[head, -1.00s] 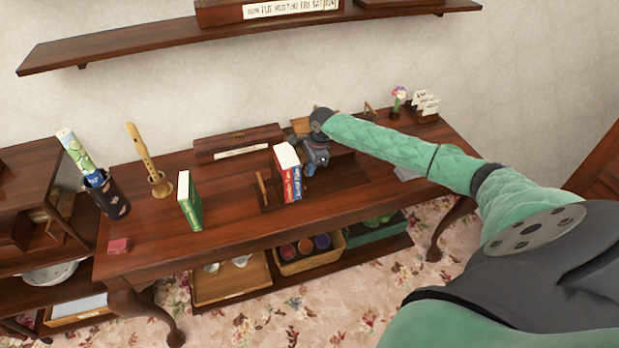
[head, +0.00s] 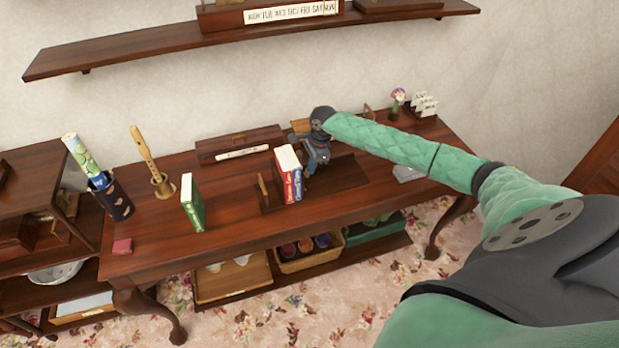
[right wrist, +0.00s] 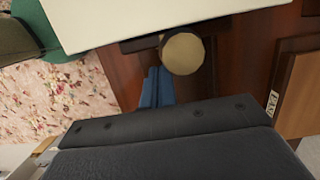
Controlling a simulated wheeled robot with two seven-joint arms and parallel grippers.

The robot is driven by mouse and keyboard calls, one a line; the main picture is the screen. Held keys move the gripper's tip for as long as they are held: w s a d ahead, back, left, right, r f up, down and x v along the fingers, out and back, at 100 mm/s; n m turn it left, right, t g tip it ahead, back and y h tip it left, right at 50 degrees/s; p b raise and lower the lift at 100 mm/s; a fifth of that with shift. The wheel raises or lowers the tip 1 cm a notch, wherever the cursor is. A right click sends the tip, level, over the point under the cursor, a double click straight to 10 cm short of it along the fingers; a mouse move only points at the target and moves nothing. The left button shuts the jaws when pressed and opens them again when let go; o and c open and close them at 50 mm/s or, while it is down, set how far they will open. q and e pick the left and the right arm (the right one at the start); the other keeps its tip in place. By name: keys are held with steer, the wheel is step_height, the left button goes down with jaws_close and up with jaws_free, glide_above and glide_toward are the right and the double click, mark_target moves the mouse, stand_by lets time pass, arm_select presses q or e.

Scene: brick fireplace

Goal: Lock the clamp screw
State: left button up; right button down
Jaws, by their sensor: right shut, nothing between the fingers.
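My right gripper (head: 309,171) is shut and empty, low over the dark wooden rack (head: 350,178) on the desk, just right of the upright red and blue books (head: 288,173). In the right wrist view its narrow blue fingers (right wrist: 157,75) are together and point toward a round pale-brass knob (right wrist: 184,53), which looks like the clamp screw. The fingertips lie just left of and below the knob; I cannot tell whether they touch it. A large cream panel (right wrist: 150,18) covers the knob's upper edge. In the head view I cannot make out the knob. My left gripper is not in view.
A green book (head: 193,203), a recorder on a stand (head: 162,187) and a red block (head: 122,246) stand to the left on the desk. A long wooden box (head: 238,143) lies behind the rack. A wall shelf (head: 140,50) hangs above.

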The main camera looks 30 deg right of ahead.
steer(key=shift+w+r, duration=0.2)
stand_by(0.5)
steer(key=shift+w+d+f+p, duration=0.1)
steer(key=shift+w+p, duration=0.3)
steer(key=shift+p, duration=0.05)
stand_by(0.5)
steer(key=shift+f+p, duration=0.1)
steer(key=shift+p, duration=0.65)
step_height(320, 180, up, 7)
steer(key=p, duration=0.2)
stand_by(0.6)
